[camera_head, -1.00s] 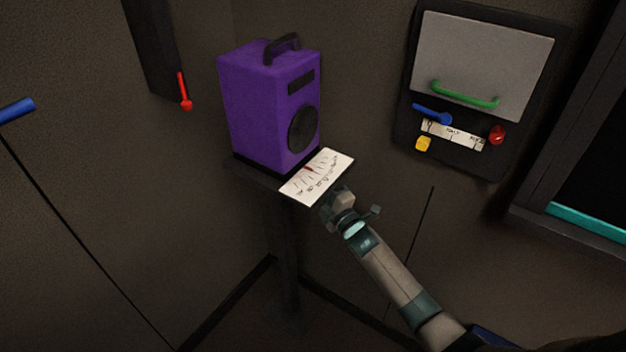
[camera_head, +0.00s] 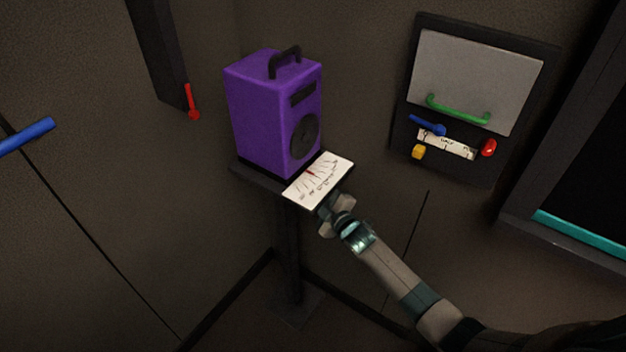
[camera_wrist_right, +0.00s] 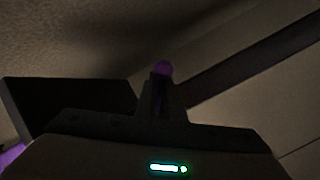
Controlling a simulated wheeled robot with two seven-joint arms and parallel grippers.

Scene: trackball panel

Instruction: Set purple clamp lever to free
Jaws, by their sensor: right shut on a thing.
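My right gripper (camera_head: 330,206) is at the front edge of the small stand, just below the white scale plate (camera_head: 318,181) with its red pointer. In the right wrist view, my fingers (camera_wrist_right: 161,92) are shut on the purple clamp lever (camera_wrist_right: 163,68), whose rounded purple tip shows at the fingertips. The rest of the lever is hidden by the fingers, and in the head view I cannot make the lever out. The scale's small lettering is not readable. My left gripper is in neither view.
A purple box with a handle (camera_head: 275,112) stands on the dark stand behind the scale plate. A wall panel (camera_head: 478,75) with a green handle, blue lever, and red and yellow knobs is at right. A red lever (camera_head: 192,102) and blue bar (camera_head: 27,136) are at left.

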